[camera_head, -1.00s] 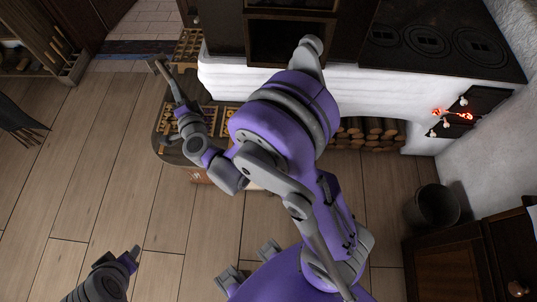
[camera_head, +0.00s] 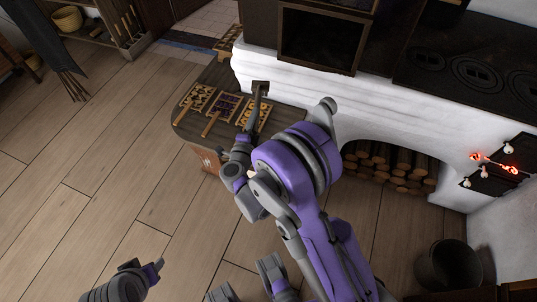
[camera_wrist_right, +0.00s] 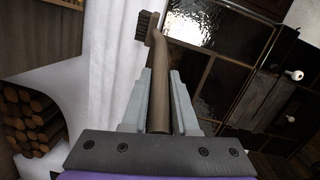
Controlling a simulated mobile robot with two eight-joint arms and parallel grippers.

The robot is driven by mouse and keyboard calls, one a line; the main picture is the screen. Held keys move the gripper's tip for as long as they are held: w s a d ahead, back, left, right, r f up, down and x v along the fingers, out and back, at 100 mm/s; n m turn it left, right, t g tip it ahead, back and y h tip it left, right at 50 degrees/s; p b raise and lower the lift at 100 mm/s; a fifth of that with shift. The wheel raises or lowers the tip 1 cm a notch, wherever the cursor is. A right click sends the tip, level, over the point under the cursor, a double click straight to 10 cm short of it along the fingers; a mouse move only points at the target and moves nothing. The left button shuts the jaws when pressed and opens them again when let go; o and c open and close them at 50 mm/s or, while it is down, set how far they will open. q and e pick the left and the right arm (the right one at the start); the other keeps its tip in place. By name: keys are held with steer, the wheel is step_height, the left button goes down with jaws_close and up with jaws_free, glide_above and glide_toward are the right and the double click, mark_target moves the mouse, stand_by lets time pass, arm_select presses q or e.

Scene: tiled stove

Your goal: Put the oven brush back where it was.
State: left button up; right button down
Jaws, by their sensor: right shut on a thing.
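The oven brush (camera_head: 261,90) has a brown handle and a dark bristled head. My right gripper (camera_head: 248,133) is shut on its handle. In the head view the brush shows over the wooden bench, its head near the white stove (camera_head: 300,92). In the right wrist view the brush handle (camera_wrist_right: 160,92) stands between the two grey fingers of my right gripper (camera_wrist_right: 159,88), with bristles at the upper end pointing left. My left gripper (camera_head: 142,272) is low at the left, away from the bench; its jaw gap is unclear.
The dark bench (camera_head: 192,121) carries several slotted wooden trays (camera_head: 222,107). Firewood (camera_head: 395,165) fills the stove's arch. Embers (camera_head: 490,160) glow at the right. A bucket (camera_head: 448,266) stands at lower right. The floor at left is clear.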

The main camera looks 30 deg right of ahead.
steer(key=d+f+m+g+h+b, duration=0.1)
steer(key=d+f+b, duration=0.1)
steer(key=f, duration=0.5)
steer(key=w+d+f+m+g+h+b, duration=0.1)
steer(key=d+f+b, duration=0.2)
steer(key=f, duration=0.4)
steer(key=w+d+f+m+g+h+b, duration=0.1)
steer(key=d+f+g+b, duration=0.1)
steer(key=f, duration=0.5)
steer(key=shift+w+d+h+b, duration=0.25)
steer(key=shift+d+b, duration=0.35)
steer(key=shift+b, duration=0.6)
arm_select(q)
step_height(320, 180, down, 14)
steer(key=w, duration=0.1)
steer(key=shift+w+b, duration=0.3)
steer(key=shift+b, duration=0.05)
arm_select(e)
steer(key=shift+f, duration=0.45)
arm_select(q)
steer(key=shift+f+b, duration=0.3)
steer(key=shift+b, duration=0.05)
arm_select(e)
steer(key=shift+f, duration=0.2)
steer(key=c, duration=0.6)
jaws_free()
steer(key=shift+s+a, duration=0.1)
steer(key=shift+a, duration=0.05)
